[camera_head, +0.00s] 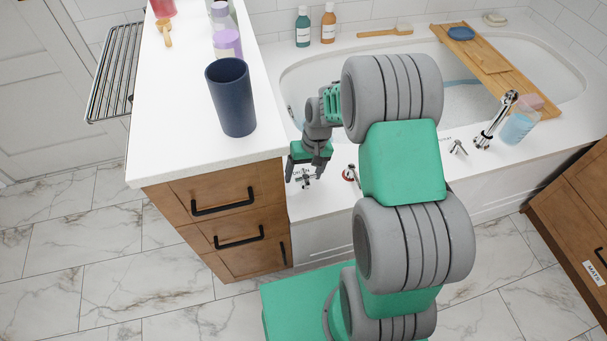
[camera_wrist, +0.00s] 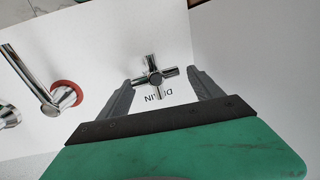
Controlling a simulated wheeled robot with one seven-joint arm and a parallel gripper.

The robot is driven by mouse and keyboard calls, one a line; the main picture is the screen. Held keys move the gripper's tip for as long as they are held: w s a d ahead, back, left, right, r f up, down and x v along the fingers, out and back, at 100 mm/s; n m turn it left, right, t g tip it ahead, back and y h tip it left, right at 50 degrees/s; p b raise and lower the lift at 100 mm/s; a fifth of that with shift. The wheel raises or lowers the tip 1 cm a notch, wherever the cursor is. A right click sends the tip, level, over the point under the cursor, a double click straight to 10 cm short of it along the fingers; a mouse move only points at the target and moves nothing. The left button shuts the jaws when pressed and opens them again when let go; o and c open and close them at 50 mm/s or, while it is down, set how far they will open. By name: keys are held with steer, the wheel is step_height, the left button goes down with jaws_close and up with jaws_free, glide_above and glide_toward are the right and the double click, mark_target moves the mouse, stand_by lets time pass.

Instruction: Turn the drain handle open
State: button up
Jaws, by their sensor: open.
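The drain handle (camera_wrist: 155,76) is a chrome cross-shaped knob on the white tub ledge. In the wrist view it sits between the tips of my gripper (camera_wrist: 156,90), with printed letters of a "DRAIN" label partly visible beside it. My gripper is open, with one grey finger on each side of the handle; I cannot tell whether either finger touches it. In the head view my gripper (camera_head: 305,172) points down over the ledge, and the drain handle (camera_head: 306,181) shows just below it, partly covered by the fingers.
A chrome tap with a red ring (camera_wrist: 64,98) stands left of the handle in the wrist view. The vanity (camera_head: 226,205) with a dark blue cup (camera_head: 231,98) stands close left of my gripper. The tub (camera_head: 300,75) lies behind, with a wooden tray (camera_head: 490,62) across it.

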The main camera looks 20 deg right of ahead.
steer(key=shift+a+f, duration=0.1)
steer(key=shift+f, duration=0.25)
steer(key=c, duration=1.2)
